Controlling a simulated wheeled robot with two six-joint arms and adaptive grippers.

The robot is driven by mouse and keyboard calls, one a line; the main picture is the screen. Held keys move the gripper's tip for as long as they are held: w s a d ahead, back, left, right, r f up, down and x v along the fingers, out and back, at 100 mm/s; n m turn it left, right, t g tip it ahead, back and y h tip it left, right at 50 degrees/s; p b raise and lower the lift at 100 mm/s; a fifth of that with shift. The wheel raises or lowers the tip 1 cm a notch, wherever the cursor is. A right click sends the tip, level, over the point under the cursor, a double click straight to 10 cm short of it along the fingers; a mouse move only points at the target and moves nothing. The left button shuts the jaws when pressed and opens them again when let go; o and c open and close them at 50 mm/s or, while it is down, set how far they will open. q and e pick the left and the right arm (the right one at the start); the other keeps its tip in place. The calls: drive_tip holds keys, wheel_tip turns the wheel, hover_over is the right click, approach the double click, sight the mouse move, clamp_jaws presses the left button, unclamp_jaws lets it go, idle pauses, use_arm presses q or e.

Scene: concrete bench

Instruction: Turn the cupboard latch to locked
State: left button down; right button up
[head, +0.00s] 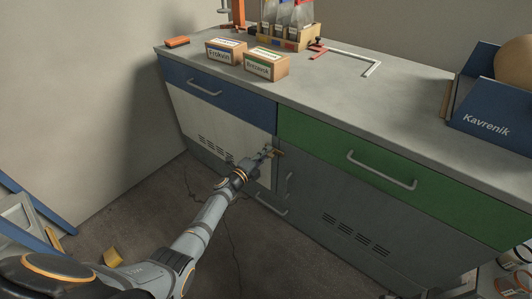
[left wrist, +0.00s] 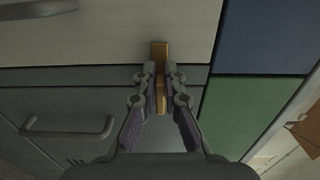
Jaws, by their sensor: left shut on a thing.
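The cupboard latch is a small brass-coloured bar. In the head view the latch (head: 280,153) is at the upper right edge of the pale door (head: 222,122), just under the drawers. In the left wrist view the latch (left wrist: 160,52) reaches from the pale door over the seam towards the grey front (left wrist: 65,97). There it lies straight between my fingers. My left gripper (head: 267,153) is shut on it, and the fingers (left wrist: 161,80) flank it closely on both sides. They hide part of its sides. My right gripper is not in view.
Blue (head: 215,92) and green (head: 360,160) drawers with bar handles sit above the doors. The bench top (head: 335,92) carries two small boxes, a bottle rack (head: 290,38) and a blue Kavrenik bin (head: 490,118). The floor in front of the doors is mostly clear.

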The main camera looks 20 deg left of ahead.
use_arm(q)
drive_tip(key=c, duration=1.4)
unclamp_jaws()
drive_tip(key=shift+c, duration=0.2)
drive_tip(key=v, duration=1.2)
